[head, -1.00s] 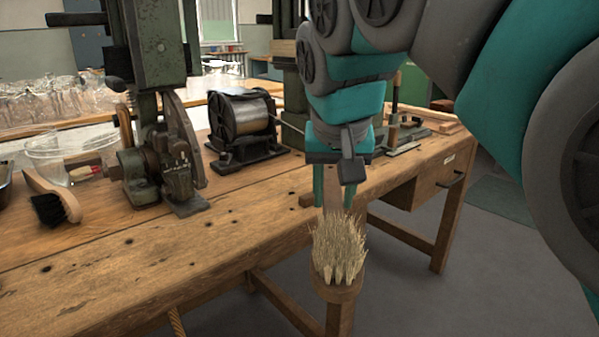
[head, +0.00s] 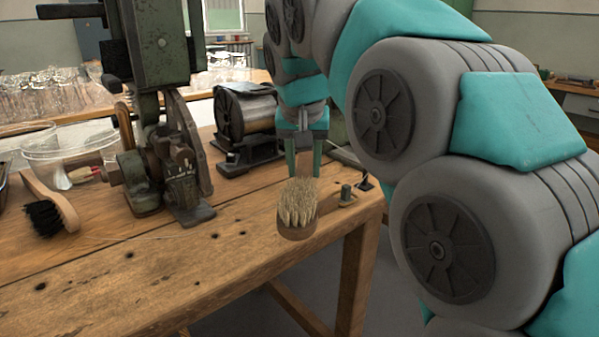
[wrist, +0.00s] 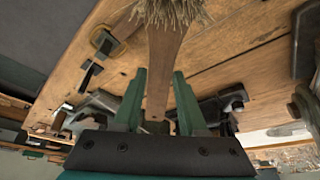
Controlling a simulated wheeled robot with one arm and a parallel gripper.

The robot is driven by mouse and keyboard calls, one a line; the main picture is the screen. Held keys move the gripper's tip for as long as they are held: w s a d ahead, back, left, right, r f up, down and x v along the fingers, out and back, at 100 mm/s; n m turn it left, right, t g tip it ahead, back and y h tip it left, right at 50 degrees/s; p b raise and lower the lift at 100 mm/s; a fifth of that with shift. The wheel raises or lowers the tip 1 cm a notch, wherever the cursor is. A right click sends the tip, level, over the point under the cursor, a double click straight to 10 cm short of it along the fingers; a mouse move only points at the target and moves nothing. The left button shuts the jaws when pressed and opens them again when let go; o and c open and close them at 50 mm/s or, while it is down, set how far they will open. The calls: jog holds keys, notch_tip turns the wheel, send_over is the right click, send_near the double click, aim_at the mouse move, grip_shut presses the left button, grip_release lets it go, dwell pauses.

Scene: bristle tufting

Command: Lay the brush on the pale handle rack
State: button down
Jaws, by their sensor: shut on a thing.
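The brush (head: 297,229) has a wooden body and pale tufted bristles pointing up. It is held out over the worktable (head: 190,265) near its front edge; I cannot tell whether it touches the top. My gripper (head: 304,172) is behind it, fingers down, shut on its handle. In the wrist view, the brush's handle (wrist: 163,60) runs between the fingertips of my gripper (wrist: 160,76), with bristles at the top edge. I cannot pick out the pale handle rack in either view.
A green cast-iron press (head: 165,60) stands left of the brush, with a drum machine (head: 245,125) behind. A dark-bristled brush (head: 48,212) and clear bowls (head: 70,150) lie at left. A small block with a dark peg (head: 346,196) sits right of the brush. The table's front middle is clear.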

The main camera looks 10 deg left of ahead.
jog(key=shift+w+a+f, duration=0.15)
jog(key=shift+w+a, duration=0.5)
jog(key=shift+w, duration=0.25)
jog(key=shift+w+a+f, duration=0.1)
jog(key=shift+w+a, duration=0.5)
jog(key=shift+w, duration=0.25)
jog(key=shift+f, duration=1.7)
jog(key=shift+f, duration=0.15)
jog(key=shift+c, duration=2.3)
grip_release()
jog(key=shift+r+p, duration=0.25)
jog(key=shift+p, duration=0.05)
jog(key=v, duration=1.1)
jog(key=shift+r, duration=0.35)
